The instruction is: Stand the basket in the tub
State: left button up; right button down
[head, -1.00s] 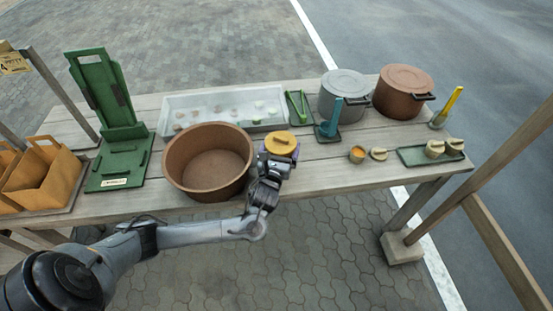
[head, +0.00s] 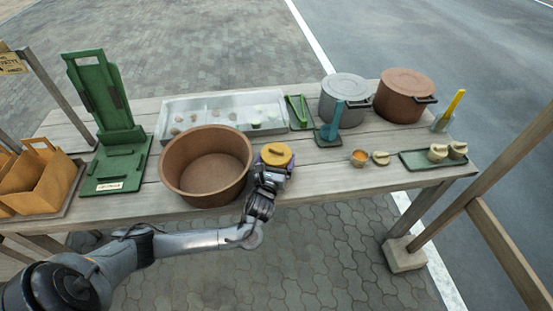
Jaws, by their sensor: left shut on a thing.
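The tub (head: 177,187) is a wide, round, brown open vessel at the front middle of the table, and its inside looks empty. My left gripper (head: 268,176) is just right of the tub, shut on a small round thing with a yellow top (head: 276,154) and some purple at its side. The gripper hides its lower part, so I cannot tell whether it touches the table or whether it is the basket. Orange bag-shaped holders with handles (head: 50,187) stand at the far left. My right gripper is not in view.
A green stand (head: 119,167) is left of the tub. A pale tray (head: 215,103) with several small pieces lies behind it. A grey pot (head: 344,102) and a brown lidded pot (head: 405,97) stand at the back right. A green tray (head: 420,163) holds small pots at the right.

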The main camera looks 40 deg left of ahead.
pick_arm(q)
jog(key=shift+f, duration=0.1)
jog(key=o, duration=0.7)
jog(key=shift+c, duration=0.2)
jog(key=shift+s+d, duration=0.1)
jog(key=shift+d, duration=0.05)
jog(key=shift+s+d+r, duration=0.2)
jog(key=shift+s, duration=0.15)
jog(key=p+v, duration=0.3)
jog(key=v, duration=0.6)
jog(key=shift+s+d+p, duration=0.2)
jog(key=shift+s+p, duration=0.05)
jog(key=shift+p, duration=0.1)
jog(key=shift+s+d, duration=0.3)
jog(key=shift+s, duration=0.2)
jog(key=c, duration=1.1)
